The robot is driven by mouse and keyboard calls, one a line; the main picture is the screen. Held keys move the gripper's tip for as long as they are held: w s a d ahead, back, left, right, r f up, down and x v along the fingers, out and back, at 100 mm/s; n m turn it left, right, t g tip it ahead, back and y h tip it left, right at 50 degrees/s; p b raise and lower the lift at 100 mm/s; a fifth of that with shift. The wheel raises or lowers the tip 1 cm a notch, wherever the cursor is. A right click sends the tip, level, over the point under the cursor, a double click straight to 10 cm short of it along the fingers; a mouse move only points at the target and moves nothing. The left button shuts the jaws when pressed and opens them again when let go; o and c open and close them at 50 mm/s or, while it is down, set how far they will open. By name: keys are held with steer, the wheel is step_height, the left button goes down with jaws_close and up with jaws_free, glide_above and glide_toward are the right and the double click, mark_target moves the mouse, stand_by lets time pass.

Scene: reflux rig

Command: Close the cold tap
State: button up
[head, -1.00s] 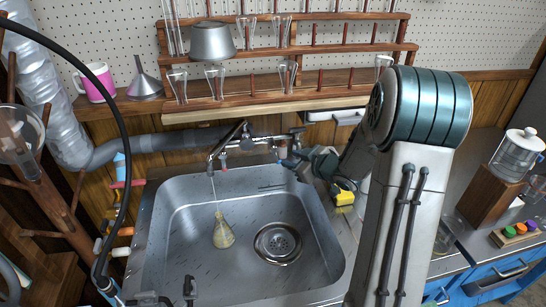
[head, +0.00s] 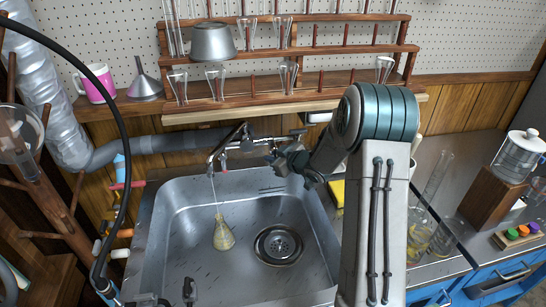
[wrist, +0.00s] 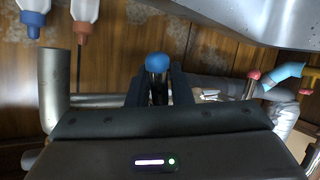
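The cold tap's blue knob (wrist: 157,62) shows in the wrist view, just past and between my fingertips; its lower part lies between the dark fingers. My gripper (wrist: 158,85) looks open around it, with the fingers apart; contact is not clear. In the head view my gripper (head: 275,160) is at the right end of the faucet (head: 228,143) and hides the blue knob. A thin stream of water (head: 213,188) runs from the spout to a flask (head: 223,238) with yellowish contents in the sink (head: 190,275).
A wooden rack (head: 290,95) with glassware stands behind the faucet. A yellow sponge (head: 338,192) lies at the sink's right edge, partly behind my arm. Glass vessels (head: 438,240) stand on the right counter.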

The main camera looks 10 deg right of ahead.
jaws_close()
steer(key=shift+a+m+t+y, duration=0.5)
steer(key=shift+m+t+y, duration=0.1)
steer(key=shift+m+y, duration=0.5)
steer(key=shift+o, duration=2.4)
jaws_free()
steer(key=v, duration=1.4)
steer(key=shift+r+p, duration=0.15)
steer(key=shift+p, duration=0.15)
steer(key=shift+w+a, duration=0.1)
